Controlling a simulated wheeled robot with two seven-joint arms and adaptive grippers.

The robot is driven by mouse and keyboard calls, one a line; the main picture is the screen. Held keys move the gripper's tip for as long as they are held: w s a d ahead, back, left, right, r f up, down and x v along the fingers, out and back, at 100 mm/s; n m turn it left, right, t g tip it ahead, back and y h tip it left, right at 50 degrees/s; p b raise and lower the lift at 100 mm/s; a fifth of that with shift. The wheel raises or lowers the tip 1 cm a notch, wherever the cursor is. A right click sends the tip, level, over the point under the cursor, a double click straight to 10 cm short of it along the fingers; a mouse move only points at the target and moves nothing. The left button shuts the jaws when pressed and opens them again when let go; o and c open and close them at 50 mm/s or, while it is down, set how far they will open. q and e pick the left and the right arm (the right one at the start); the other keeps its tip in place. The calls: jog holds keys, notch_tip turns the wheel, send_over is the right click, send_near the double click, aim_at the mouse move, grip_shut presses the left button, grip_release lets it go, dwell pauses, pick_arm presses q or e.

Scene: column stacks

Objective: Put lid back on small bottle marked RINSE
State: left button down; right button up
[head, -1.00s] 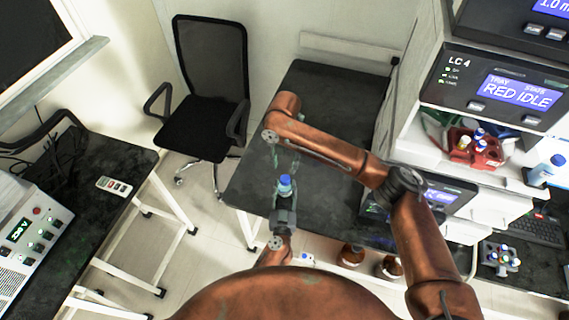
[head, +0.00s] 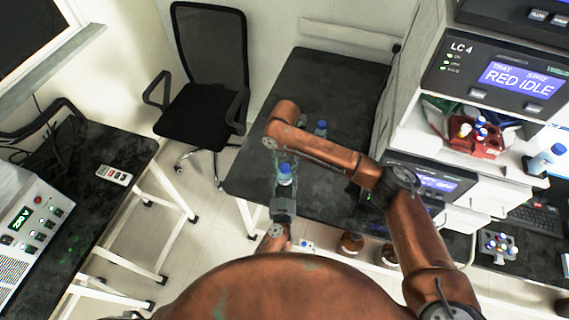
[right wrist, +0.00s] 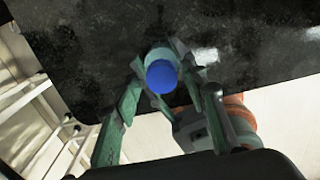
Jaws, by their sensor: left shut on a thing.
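My left gripper (head: 284,192) is shut on a small bottle (head: 285,180), held upright over the near left part of the dark table (head: 335,75). A blue lid (head: 284,168) sits on top of the bottle; the frames do not show how tightly. In the right wrist view, the blue lid (right wrist: 161,76) shows from above, between the green fingers. My right gripper (right wrist: 170,80) is open, one finger to each side of the lid and apart from it. In the head view, its fingers are partly hidden near the bottle. The bottle's marking cannot be read.
Another blue-capped bottle (head: 321,128) stands on the table behind my right forearm.

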grip_shut()
jog(key=m, duration=0.5)
jog(key=shift+a+m, duration=0.1)
jog(key=shift+m, duration=0.3)
jog(key=m, duration=1.4)
jog(key=shift+w+m, duration=0.1)
jog(key=shift+m, duration=0.3)
jog(key=m, duration=0.4)
jog(key=shift+w+m, duration=0.1)
jog(key=shift+m, duration=0.9)
jog(key=shift+o, duration=0.7)
grip_release()
